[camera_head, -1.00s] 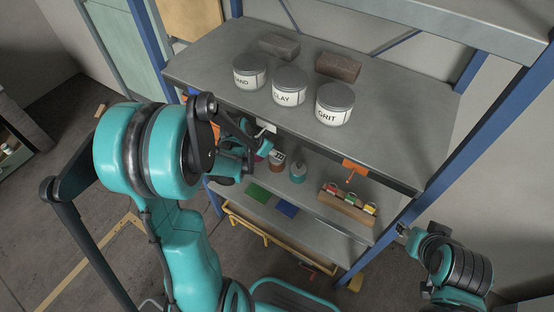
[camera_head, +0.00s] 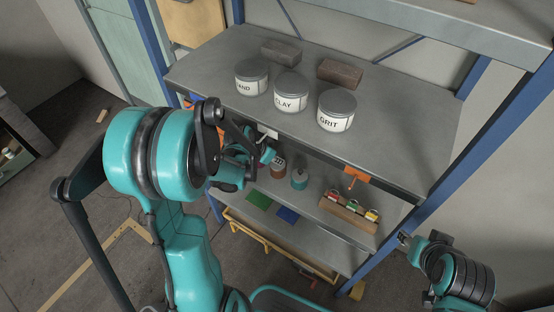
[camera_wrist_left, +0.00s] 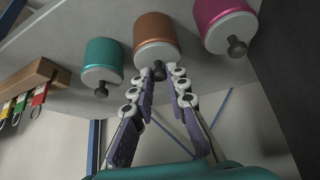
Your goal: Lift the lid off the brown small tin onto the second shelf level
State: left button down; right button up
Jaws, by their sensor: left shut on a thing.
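The brown small tin (camera_wrist_left: 152,27) shows in the left wrist view, with a pale grey lid (camera_wrist_left: 157,52) and a dark knob (camera_wrist_left: 158,72) on top. The lid appears seated on the tin. My left gripper (camera_wrist_left: 161,76) has its two fingers on either side of this knob and is shut on it. In the head view my left gripper (camera_head: 277,160) reaches in under the upper shelf board (camera_head: 215,75), at the level below, and partly covers the brown tin. My right gripper (camera_head: 404,239) is low at the right, away from the shelf; its jaws are too small to read.
A teal tin (camera_wrist_left: 103,55) and a pink tin (camera_wrist_left: 224,22) flank the brown one closely. Sand, clay and grit tins (camera_head: 337,110) and two bricks stand above.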

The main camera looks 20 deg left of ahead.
pick_arm(q)
jog(key=shift+s+a+r, duration=0.1)
jog(key=shift+s+r, duration=0.2)
jog(key=shift+r, duration=0.1)
jog(key=s+a+r+p, duration=0.2)
jog(key=s+r, duration=0.1)
jog(key=s, duration=0.3)
jog(key=s+a+r+p, duration=0.2)
jog(key=s+r+p, duration=0.1)
jog(key=s, duration=0.3)
jog(key=shift+s+a+r, duration=0.15)
jog(key=shift+s+r, duration=0.05)
jog(key=shift+r, duration=0.25)
